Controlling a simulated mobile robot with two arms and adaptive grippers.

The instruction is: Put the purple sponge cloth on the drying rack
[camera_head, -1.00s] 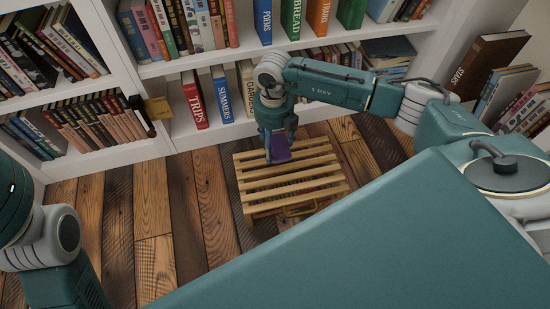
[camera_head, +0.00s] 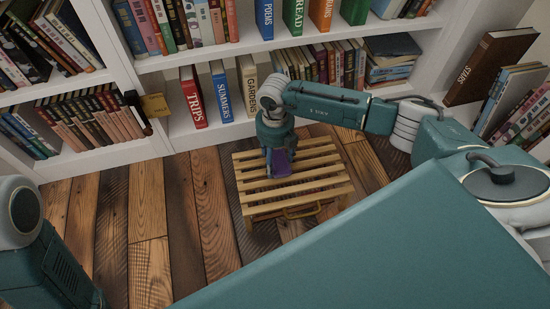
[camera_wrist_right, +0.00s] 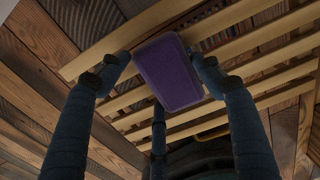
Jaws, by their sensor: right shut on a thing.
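The purple sponge cloth (camera_head: 281,168) is a flat rounded block between the fingers of my right gripper (camera_head: 279,159). The right wrist view also shows the cloth (camera_wrist_right: 168,75) between the two fingers. My right gripper is shut on it and points down over the drying rack (camera_head: 322,189), a low pale wooden slatted stand on the floor. The cloth is at or just above the slats near the rack's middle; I cannot tell if it touches them. The rack's slats (camera_wrist_right: 245,42) show behind the cloth in the right wrist view. My left gripper is not in view.
White bookshelves (camera_head: 158,68) full of books stand behind the rack. A dark brown book (camera_head: 487,68) and others lean at the right. The plank floor (camera_head: 150,220) left of the rack is clear.

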